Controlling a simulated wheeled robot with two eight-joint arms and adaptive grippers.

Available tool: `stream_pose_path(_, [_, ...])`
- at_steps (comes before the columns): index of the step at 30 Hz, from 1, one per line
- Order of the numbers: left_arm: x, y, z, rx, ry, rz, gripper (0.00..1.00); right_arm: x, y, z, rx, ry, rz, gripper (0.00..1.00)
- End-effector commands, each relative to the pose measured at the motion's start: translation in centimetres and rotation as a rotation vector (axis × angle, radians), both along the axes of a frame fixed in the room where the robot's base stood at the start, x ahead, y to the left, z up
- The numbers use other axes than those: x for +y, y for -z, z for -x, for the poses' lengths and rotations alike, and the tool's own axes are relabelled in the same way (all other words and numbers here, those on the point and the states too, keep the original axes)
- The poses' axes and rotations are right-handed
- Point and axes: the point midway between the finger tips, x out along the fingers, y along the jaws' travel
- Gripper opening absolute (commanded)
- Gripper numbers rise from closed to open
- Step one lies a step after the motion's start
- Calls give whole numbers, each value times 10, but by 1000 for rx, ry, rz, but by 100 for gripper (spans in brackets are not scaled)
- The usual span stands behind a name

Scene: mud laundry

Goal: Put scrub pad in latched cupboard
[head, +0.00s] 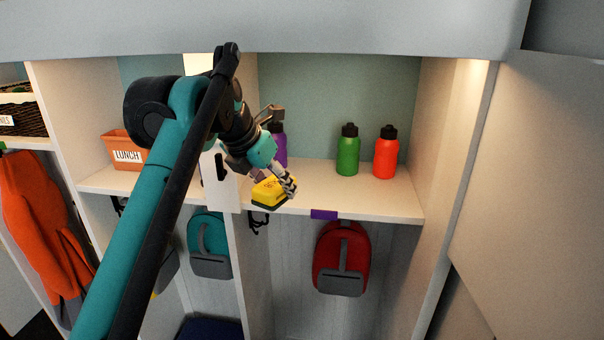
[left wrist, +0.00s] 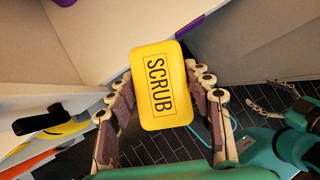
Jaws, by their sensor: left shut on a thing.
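The scrub pad (head: 270,192) is a yellow block with a dark underside, and "SCRUB" shows on its face in the left wrist view (left wrist: 162,84). My left gripper (head: 280,186) is shut on it, with fingers on both sides. In the head view the pad overlaps the shelf's front edge; I cannot tell whether it touches. A pale panel with a black handle (head: 221,167) stands just left of the pad; the handle also shows in the left wrist view (left wrist: 38,121). I cannot tell whether this is the latched cupboard. My right gripper (left wrist: 272,98) shows small, its fingers apart.
A green bottle (head: 348,152) and a red bottle (head: 386,154) stand on the shelf (head: 335,190); a purple bottle (head: 279,147) is partly hidden. An orange lunch bin (head: 118,143) is left. A red backpack (head: 341,258) hangs below. A large pale panel (head: 540,190) fills the right.

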Motion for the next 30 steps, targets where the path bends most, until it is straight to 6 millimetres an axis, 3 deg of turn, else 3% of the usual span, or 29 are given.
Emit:
stream_pose_path(6, [-12, -4, -62, 0, 1, 0, 17, 0, -24, 0, 0, 0, 0, 78])
stream_pose_path(15, [-24, -3, -122, 0, 1, 0, 17, 0, -50, 0, 0, 0, 0, 78])
stream_pose_path(22, [-30, -3, -150, 0, 1, 0, 17, 0, -67, 0, 0, 0, 0, 78])
stream_pose_path(30, [-29, 29, -148, 0, 1, 0, 17, 0, -59, 0, 0, 0, 0, 78])
